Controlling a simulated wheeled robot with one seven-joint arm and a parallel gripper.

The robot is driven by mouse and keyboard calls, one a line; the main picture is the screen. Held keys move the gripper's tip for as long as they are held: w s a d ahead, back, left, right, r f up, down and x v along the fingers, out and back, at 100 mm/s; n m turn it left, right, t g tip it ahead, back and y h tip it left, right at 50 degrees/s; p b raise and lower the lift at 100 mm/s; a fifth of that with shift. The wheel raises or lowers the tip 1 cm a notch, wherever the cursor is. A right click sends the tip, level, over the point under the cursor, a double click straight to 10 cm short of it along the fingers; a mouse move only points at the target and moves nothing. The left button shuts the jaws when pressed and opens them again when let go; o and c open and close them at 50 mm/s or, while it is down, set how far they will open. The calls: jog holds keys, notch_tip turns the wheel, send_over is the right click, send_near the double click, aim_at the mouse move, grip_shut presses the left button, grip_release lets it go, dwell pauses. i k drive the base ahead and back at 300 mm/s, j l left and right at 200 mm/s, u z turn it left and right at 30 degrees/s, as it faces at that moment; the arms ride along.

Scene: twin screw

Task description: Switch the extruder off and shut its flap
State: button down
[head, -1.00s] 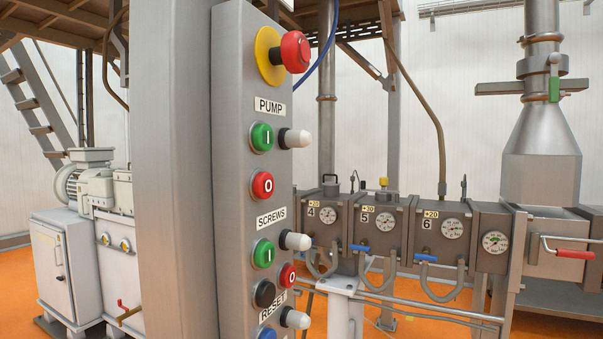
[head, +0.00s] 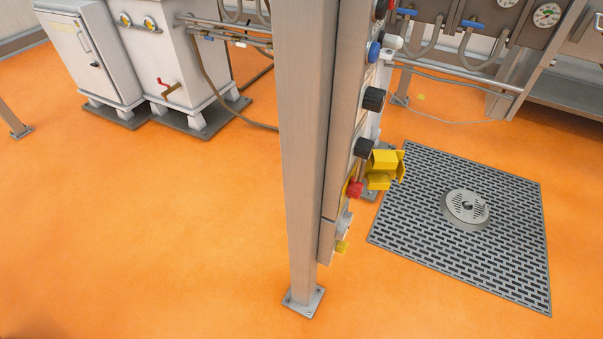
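The control panel (head: 345,130) shows nearly edge-on on its grey post. Its lower end carries a blue button (head: 374,51), a white lamp (head: 392,42), two black knobs (head: 373,98) and a red knob (head: 354,189) on a yellow backing. The pump and screws buttons are mostly above the picture. Part of the extruder (head: 480,20) shows at the top right, with dial gauges (head: 546,14) and blue-handled valves (head: 471,24). I cannot make out a flap in this view. My gripper is not in view.
The post's foot plate (head: 304,301) is bolted to the orange floor. A yellow bracket-like part (head: 382,169) juts out beside the panel. A floor grating (head: 510,235) with a round drain (head: 467,208) lies to the right. White cabinets (head: 90,50) stand at the upper left. The floor in front is clear.

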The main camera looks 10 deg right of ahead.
aim_at(356, 188)
jog(key=i+j+u, duration=0.2)
jog(key=u, duration=0.15)
jog(key=i+j+u, duration=0.1)
jog(key=i+u, duration=0.6)
jog(key=i, duration=1.9)
jog(key=i+z, duration=0.2)
jog(key=i, duration=0.3)
jog(key=i+j+z, duration=0.2)
jog(key=i, duration=0.25)
jog(key=i+j+z, duration=0.15)
jog(key=i, duration=0.3)
jog(key=z, duration=3.8)
jog(key=u, duration=0.35)
jog(key=l+u, duration=0.2)
jog(key=u, duration=0.2)
jog(key=l+u, duration=0.2)
jog(key=u, duration=0.25)
jog(key=l+u, duration=0.2)
jog(key=u, duration=0.2)
jog(key=k+l+u, duration=0.2)
jog(key=l+u, duration=0.25)
jog(key=k+l+u, duration=0.3)
jog(key=u, duration=0.15)
jog(key=k+l+u, duration=0.3)
jog(key=u, duration=0.15)
jog(key=k+l, duration=0.05)
jog(key=l, duration=0.05)
